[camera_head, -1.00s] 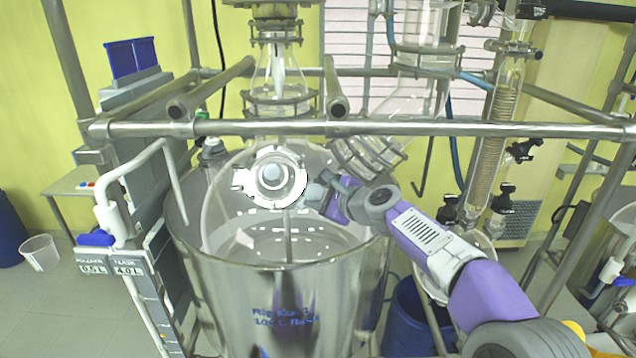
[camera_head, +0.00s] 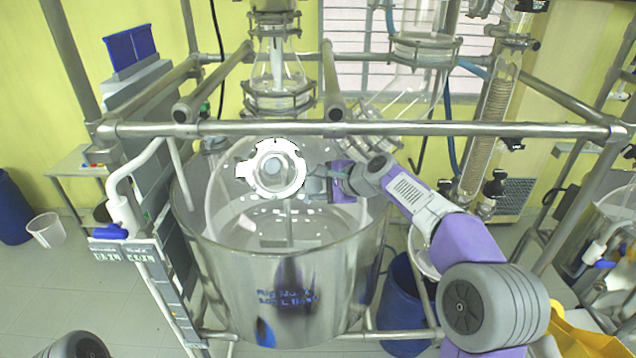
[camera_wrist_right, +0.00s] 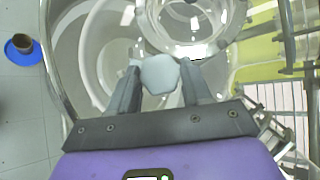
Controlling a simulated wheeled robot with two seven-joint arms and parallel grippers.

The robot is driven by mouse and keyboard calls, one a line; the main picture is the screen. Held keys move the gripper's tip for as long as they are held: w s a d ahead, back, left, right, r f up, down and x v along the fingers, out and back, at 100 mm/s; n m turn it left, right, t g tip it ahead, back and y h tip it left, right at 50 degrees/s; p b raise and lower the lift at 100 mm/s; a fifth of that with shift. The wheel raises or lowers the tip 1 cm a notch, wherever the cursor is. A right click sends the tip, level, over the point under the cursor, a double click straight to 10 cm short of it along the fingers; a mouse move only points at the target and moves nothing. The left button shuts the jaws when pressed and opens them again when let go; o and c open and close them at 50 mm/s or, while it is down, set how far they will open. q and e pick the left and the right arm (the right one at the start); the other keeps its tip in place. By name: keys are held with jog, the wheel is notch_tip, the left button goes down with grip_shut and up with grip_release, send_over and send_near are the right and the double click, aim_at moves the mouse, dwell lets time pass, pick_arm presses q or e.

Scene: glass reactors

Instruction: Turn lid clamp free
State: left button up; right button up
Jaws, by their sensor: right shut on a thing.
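The lid clamp (camera_head: 242,170) is a white ring with a tab at its left, around the round neck of the glass reactor lid (camera_head: 225,185). My right gripper (camera_head: 318,183) reaches in from the right, beside the ring's right edge. In the right wrist view my right gripper (camera_wrist_right: 160,80) is shut on a pale grey, many-sided knob (camera_wrist_right: 160,75) between its fingertips. I cannot tell how the knob joins the clamp. My left gripper is not in view.
The lid tops a large steel vessel (camera_head: 300,262). A blue barrel (camera_head: 402,300) stands at the lower right.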

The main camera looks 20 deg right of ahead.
jog(key=o, duration=1.1)
jog(key=shift+c, duration=0.2)
jog(key=b+v, duration=0.1)
jog(key=v, duration=0.6)
jog(key=shift+s, duration=0.25)
jog(key=shift+d+r, duration=0.1)
